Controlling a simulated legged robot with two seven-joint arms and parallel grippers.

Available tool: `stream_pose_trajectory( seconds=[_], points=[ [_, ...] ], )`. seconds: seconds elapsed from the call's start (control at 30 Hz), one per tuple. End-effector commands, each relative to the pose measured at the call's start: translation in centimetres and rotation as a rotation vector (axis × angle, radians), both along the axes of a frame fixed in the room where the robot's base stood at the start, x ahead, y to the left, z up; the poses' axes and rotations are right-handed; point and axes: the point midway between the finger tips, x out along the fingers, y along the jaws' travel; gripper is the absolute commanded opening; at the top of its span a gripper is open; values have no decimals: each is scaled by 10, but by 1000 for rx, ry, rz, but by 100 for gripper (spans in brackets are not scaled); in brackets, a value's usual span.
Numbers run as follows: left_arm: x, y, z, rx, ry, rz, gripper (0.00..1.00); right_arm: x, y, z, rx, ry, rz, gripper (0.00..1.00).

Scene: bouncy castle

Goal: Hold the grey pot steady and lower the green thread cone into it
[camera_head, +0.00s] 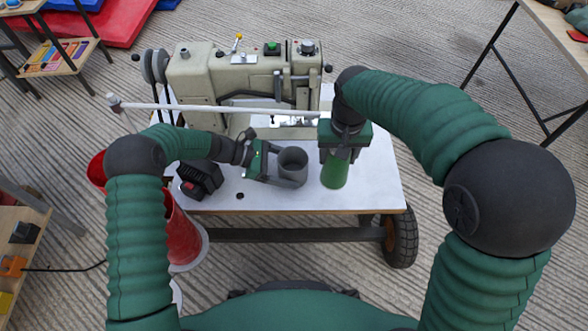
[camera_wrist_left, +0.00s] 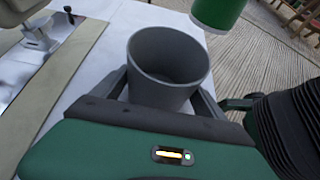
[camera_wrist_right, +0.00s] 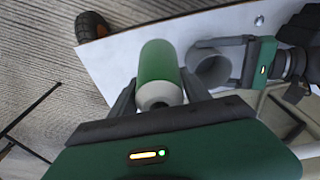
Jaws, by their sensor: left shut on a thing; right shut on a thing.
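The grey pot (camera_head: 292,161) stands on the white table. It is empty as far as the left wrist view (camera_wrist_left: 168,62) shows. My left gripper (camera_head: 280,170) is shut on the pot, one finger on each side. My right gripper (camera_head: 338,150) points down and is shut on the green thread cone (camera_head: 335,172). The cone is upright or nearly so, just right of the pot and apart from it. In the right wrist view the cone (camera_wrist_right: 158,70) lies between the fingers beside the pot (camera_wrist_right: 210,68). The left wrist view shows the cone's end (camera_wrist_left: 217,12) beyond the rim.
A beige sewing machine (camera_head: 240,80) stands behind on the white table (camera_head: 375,185). A black and red object (camera_head: 199,178) lies left of the pot. Red cones (camera_head: 182,235) stand at the table's left. The table's right front is bare.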

Motion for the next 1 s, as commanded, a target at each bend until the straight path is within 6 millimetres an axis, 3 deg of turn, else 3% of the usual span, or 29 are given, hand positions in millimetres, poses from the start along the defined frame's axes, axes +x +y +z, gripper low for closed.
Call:
stream_pose_trajectory(
  seconds=[1.0],
  points=[
    [0,0,0,0,0,0,60,25,42,9,-1,-2,1,1]
  ],
)
